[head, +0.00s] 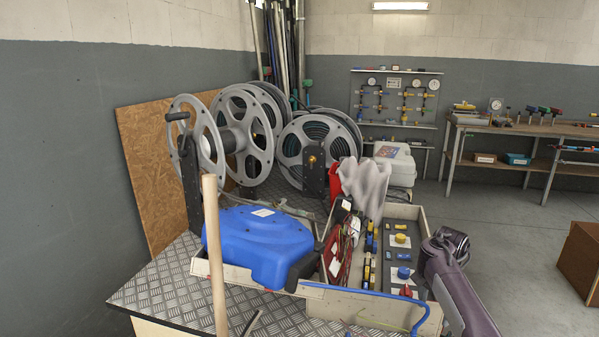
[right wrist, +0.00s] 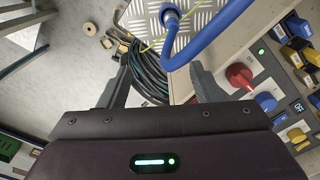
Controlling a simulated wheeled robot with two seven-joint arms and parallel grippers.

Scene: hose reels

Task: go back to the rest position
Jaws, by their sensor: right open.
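My right gripper (right wrist: 160,88) is open in the right wrist view, its two dark fingers wide apart with nothing held between them. Beyond the fingers are a blue hose (right wrist: 213,32) and a coil of black hose (right wrist: 148,72). A red knob (right wrist: 239,75) on a control panel lies just right of the right finger. In the head view my right arm comes in at the lower right, beside the control panel box (head: 427,318); the fingers are hard to make out there. My left gripper is not in view.
A blue hose reel housing (head: 258,240) sits on the checker-plate bench (head: 165,290). Large grey reels (head: 245,130) stand behind it. A wooden pole (head: 214,255) rises in front. A workbench (head: 530,128) stands at the back right, with open floor before it and a brown box (head: 582,260).

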